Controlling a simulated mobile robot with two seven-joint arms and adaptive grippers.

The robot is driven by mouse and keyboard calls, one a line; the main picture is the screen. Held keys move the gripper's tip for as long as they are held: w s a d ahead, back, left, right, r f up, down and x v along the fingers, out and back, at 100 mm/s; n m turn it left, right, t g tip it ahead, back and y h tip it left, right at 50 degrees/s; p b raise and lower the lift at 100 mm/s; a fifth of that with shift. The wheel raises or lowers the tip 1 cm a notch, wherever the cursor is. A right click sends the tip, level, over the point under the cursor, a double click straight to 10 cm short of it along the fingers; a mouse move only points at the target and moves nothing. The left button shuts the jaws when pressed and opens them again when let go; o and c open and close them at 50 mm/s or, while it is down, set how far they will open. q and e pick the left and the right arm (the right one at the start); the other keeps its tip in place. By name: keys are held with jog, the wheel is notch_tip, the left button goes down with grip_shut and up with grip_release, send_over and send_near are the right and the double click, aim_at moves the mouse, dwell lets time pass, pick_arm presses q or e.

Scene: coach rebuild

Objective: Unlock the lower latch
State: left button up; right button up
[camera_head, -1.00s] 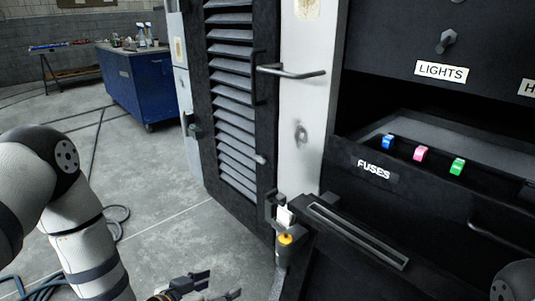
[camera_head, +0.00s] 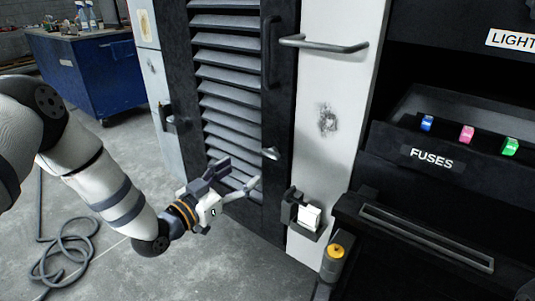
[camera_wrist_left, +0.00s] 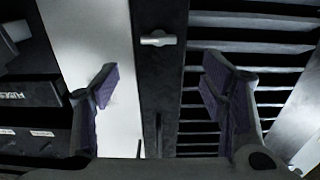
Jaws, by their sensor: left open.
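The black louvred door (camera_head: 232,75) stands closed beside a white panel. A small metal latch (camera_head: 271,153) sits on the door's black edge; it also shows in the left wrist view (camera_wrist_left: 158,39) as a short light peg, lying level. My left gripper (camera_head: 240,176) is open and empty, left of and slightly below the latch, in front of the lower louvres. In the left wrist view, its two purple-padded fingers (camera_wrist_left: 160,82) are spread apart, with the latch beyond and between them. My right gripper is not in view.
A bar handle (camera_head: 325,44) is on the white panel. A white block in a black bracket (camera_head: 308,216) and a yellow-capped post (camera_head: 334,252) stand low right. The fuse drawer (camera_head: 440,160) is at right. A hose lies on the floor.

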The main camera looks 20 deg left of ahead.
aim_at(268, 155)
pick_arm(q)
jog(key=b+x, duration=0.1)
jog(key=x, duration=0.9)
jog(key=shift+w+d+f, duration=0.15)
jog(key=shift+w+d, duration=0.2)
jog(key=shift+w, duration=0.15)
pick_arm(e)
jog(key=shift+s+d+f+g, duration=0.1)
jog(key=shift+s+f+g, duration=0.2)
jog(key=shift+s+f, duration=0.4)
pick_arm(q)
jog(key=shift+c, duration=0.6)
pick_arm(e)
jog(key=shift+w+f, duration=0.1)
pick_arm(q)
jog(key=c, duration=1)
